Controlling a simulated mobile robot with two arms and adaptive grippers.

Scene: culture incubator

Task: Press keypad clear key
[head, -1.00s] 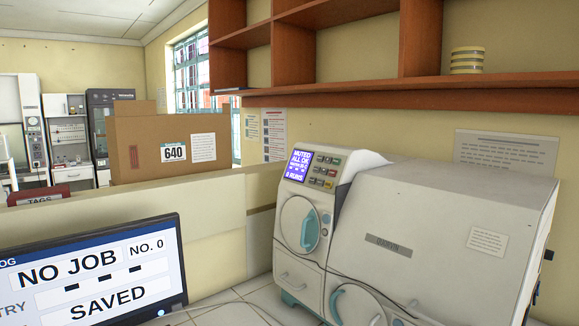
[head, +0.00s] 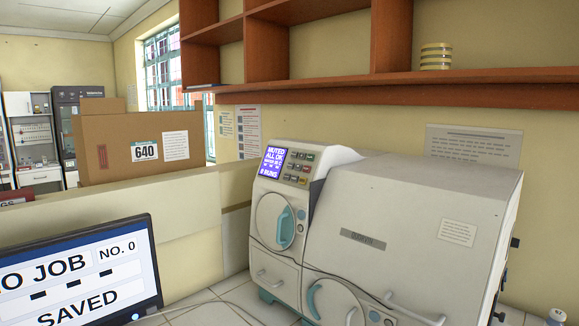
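The keypad (head: 299,168) is a small group of coloured keys on the upper front of the white incubator (head: 400,225). Its key labels are too small to read, so I cannot tell which one is the clear key. Left of the keys is a lit purple screen (head: 272,162) reading "MUTED", "ALL OK" and "0 RUNS", with smaller lines between. A round door with a teal handle (head: 284,228) sits below the keypad. Neither of my grippers is in view.
A monitor (head: 75,275) showing "SAVED" and "NO. 0" stands at the lower left. A cardboard box (head: 115,150) marked 640 is behind the low partition (head: 120,225). A wooden shelf (head: 350,93) hangs above the incubator. A cable lies on the tiled bench.

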